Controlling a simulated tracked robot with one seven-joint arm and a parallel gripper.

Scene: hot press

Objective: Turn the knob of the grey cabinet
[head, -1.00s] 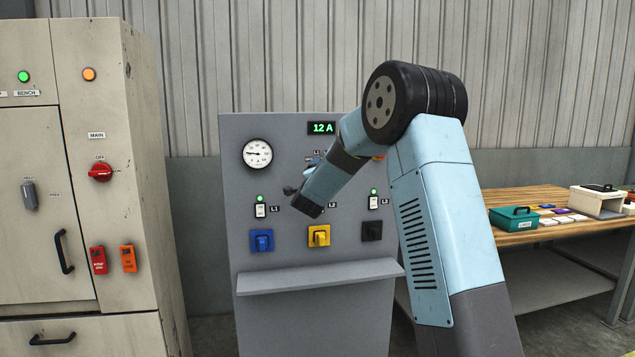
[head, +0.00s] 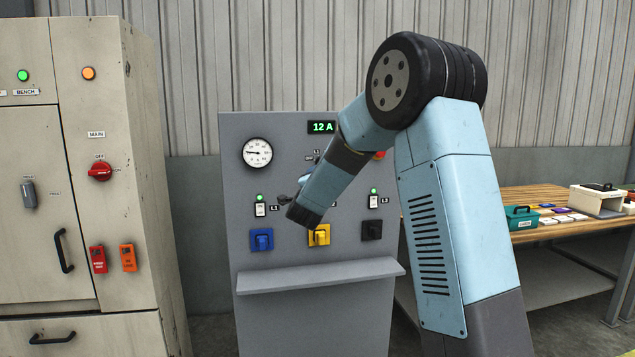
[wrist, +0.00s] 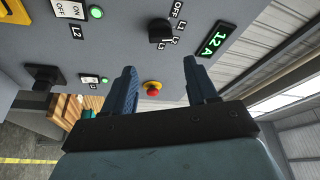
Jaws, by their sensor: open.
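The grey cabinet (head: 300,255) stands in front of me in the head view. Its black selector knob (wrist: 160,31), marked OFF, L1, L2 and L3, shows in the wrist view beyond my fingertips; I cannot clearly tell which mark it points to. In the head view my arm hides the knob and only some of its labels show. My gripper (wrist: 161,72) is open and empty, with a gap between its two dark blue fingers. The knob lies ahead of that gap, apart from the fingers.
A beige cabinet (head: 140,200) stands left; a wooden table (head: 520,195) stands right.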

